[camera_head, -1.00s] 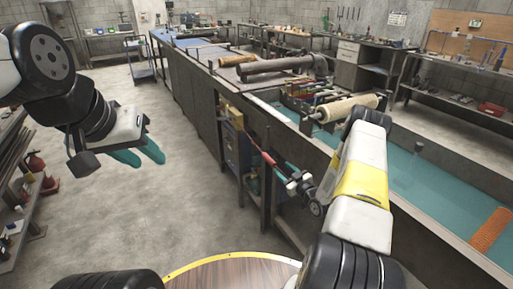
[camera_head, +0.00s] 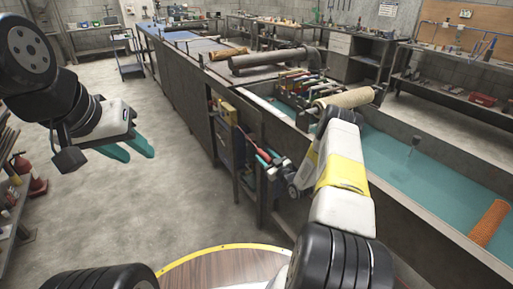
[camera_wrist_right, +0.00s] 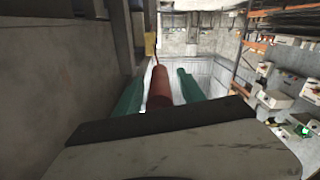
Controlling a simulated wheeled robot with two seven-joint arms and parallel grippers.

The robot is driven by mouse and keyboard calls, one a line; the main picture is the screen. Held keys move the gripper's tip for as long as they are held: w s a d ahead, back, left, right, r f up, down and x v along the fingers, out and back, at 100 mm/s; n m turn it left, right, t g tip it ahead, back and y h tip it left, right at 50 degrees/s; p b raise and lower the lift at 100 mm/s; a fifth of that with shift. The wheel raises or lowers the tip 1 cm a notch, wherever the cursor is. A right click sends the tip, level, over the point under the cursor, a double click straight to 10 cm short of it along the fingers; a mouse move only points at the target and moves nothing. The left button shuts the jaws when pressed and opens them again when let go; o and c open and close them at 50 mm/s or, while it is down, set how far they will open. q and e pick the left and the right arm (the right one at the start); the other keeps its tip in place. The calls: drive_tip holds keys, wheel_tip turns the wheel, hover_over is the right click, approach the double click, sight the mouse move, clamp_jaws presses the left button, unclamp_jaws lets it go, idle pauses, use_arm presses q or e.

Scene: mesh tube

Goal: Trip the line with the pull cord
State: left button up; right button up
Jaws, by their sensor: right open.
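The pull cord is red, with a thick handle (camera_wrist_right: 160,90) and a thin line running up from it to a small yellow box (camera_wrist_right: 150,43). In the head view the red cord (camera_head: 245,138) hangs from the yellow box (camera_head: 228,112) at the side of the long bench. My right gripper (camera_head: 269,158) is at the cord's near end. In the right wrist view its teal fingers (camera_wrist_right: 159,90) are open, one on each side of the handle. I cannot tell whether they touch it. My left gripper (camera_head: 127,150) is open and empty over the floor at left.
The long bench carries a water trough (camera_head: 400,165), an orange mesh tube (camera_head: 488,222) and a beige roll (camera_head: 343,97). Its grey side wall stands close to my right gripper. Clear floor (camera_head: 130,215) lies to the left. Fire extinguishers (camera_head: 30,175) stand by the left shelf.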

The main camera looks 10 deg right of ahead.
drive_tip(key=shift+w, duration=0.1)
clamp_jaws()
idle(1.4)
